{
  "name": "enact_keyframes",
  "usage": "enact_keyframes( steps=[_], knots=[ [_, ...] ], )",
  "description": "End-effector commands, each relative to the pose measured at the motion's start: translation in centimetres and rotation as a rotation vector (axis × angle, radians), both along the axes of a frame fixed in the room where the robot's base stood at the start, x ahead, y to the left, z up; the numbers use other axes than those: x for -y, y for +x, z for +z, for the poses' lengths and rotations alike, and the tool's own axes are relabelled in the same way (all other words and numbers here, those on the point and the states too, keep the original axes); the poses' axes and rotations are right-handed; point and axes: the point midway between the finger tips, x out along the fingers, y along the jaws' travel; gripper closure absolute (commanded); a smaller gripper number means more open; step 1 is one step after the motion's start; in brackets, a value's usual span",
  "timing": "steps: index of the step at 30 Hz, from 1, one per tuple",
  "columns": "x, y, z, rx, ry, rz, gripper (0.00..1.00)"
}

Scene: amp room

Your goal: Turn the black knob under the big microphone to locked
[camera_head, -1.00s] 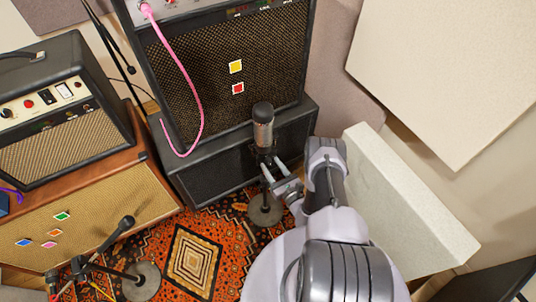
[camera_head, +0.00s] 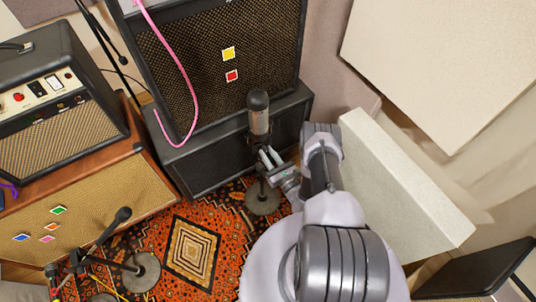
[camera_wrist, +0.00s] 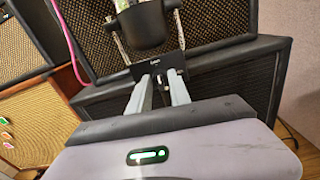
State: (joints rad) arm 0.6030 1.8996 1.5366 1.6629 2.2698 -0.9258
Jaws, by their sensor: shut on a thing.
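The big microphone (camera_head: 258,114) stands upright on a stand with a round base (camera_head: 263,198), in front of the amp stack. It also shows at the top of the wrist view (camera_wrist: 146,24), with a black bracket (camera_wrist: 160,68) under it. My gripper (camera_head: 265,156) is just under the microphone. In the wrist view its two fingers (camera_wrist: 159,82) are closed in under the bracket, around a small dark part that I take to be the black knob (camera_wrist: 158,84). The fingers mostly hide the knob, and I cannot read its setting.
A large black amp stack (camera_head: 230,60) stands close behind the microphone, with a pink cable (camera_head: 183,90) hanging down its front. A pale panel (camera_head: 400,190) is close on the right of my arm. A smaller microphone (camera_head: 123,214) on a stand is at lower left on the patterned rug (camera_head: 195,250).

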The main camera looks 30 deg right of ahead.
Motion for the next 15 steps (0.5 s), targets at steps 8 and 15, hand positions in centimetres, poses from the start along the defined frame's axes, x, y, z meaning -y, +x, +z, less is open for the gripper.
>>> enact_keyframes(
  steps=[8,15],
  knots=[
    [0.09,0.13,-0.20,-0.005,0.210,0.001,1.00],
    [0.13,0.15,-0.20,-0.012,0.439,0.001,1.00]
  ],
)
